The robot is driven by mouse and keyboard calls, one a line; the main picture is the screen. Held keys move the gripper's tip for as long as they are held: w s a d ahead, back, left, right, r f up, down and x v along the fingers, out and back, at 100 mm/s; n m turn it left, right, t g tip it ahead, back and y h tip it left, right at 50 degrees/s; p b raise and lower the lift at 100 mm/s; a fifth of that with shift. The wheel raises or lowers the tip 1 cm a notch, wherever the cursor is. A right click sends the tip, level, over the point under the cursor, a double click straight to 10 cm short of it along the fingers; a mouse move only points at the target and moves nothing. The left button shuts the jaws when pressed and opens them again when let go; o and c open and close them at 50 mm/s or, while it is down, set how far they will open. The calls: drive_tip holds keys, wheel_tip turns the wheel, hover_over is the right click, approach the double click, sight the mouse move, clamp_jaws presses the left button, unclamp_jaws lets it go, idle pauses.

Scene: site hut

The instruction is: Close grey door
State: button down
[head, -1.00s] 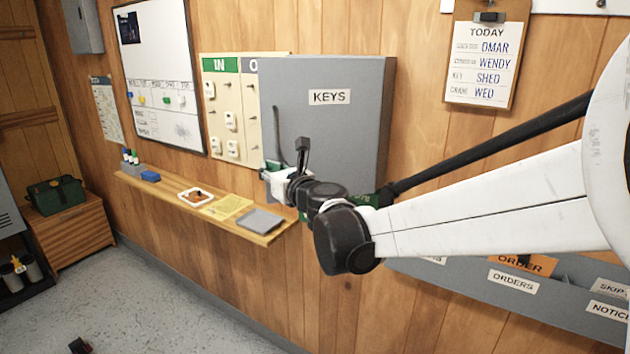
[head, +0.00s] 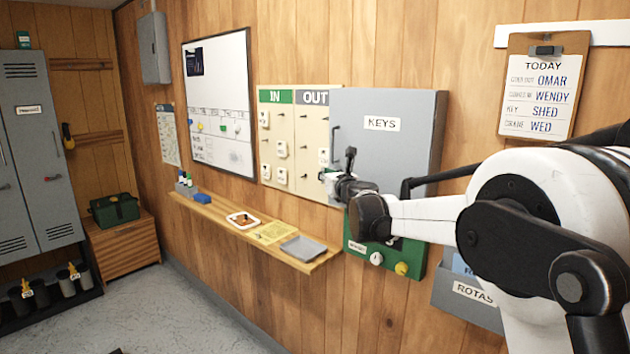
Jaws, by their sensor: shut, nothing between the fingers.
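The grey key cabinet door (head: 395,155), labelled KEYS, hangs on the wood wall right of the IN/OUT board. Its face looks flush with the cabinet body, with no gap that I can see. A dark upright handle (head: 336,141) is near its left edge. My gripper (head: 325,177) is shut and empty at the door's lower left corner, pointing left. I cannot tell whether it touches the door. My wrist hides part of the door's lower edge.
A narrow shelf (head: 318,262) with a tray, yellow paper and a grey item runs below left. A green panel with knobs (head: 408,262) sits under the cabinet. A clipboard (head: 541,90) hangs at right. Grey lockers (head: 45,170) stand far left.

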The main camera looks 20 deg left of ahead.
drive_tip(key=shift+w+d, duration=0.25)
drive_tip(key=shift+w, duration=0.5)
drive_tip(key=shift+w+d, duration=0.25)
drive_tip(key=shift+w, duration=0.5)
drive_tip(key=shift+w+d, duration=0.25)
drive_tip(key=shift+w, duration=0.5)
drive_tip(key=s+a+b, duration=0.1)
drive_tip(key=s+a, duration=0.5)
drive_tip(key=s, duration=0.6)
drive_tip(key=s+d+r+n+g, duration=0.3)
drive_tip(key=s+d+n, duration=1.2)
drive_tip(key=s+d, duration=0.25)
drive_tip(key=s+d+f+n+g+h, duration=0.1)
drive_tip(key=s+d+f+n+h, duration=0.2)
drive_tip(key=s+d, duration=0.6)
drive_tip(key=s+d+f+n+g+h, duration=0.2)
drive_tip(key=s+d+f+n, duration=0.4)
drive_tip(key=s+d+f, duration=0.3)
drive_tip(key=s+d+f+n+g+h, duration=0.2)
drive_tip(key=s+d+f+n+h, duration=0.2)
drive_tip(key=s+d+f, duration=0.4)
drive_tip(key=s+d+n, duration=0.1)
drive_tip(key=s+d, duration=0.1)
drive_tip(key=s, duration=0.1)
drive_tip(key=shift+s+n+h, duration=0.3)
drive_tip(key=shift+s+h, duration=0.1)
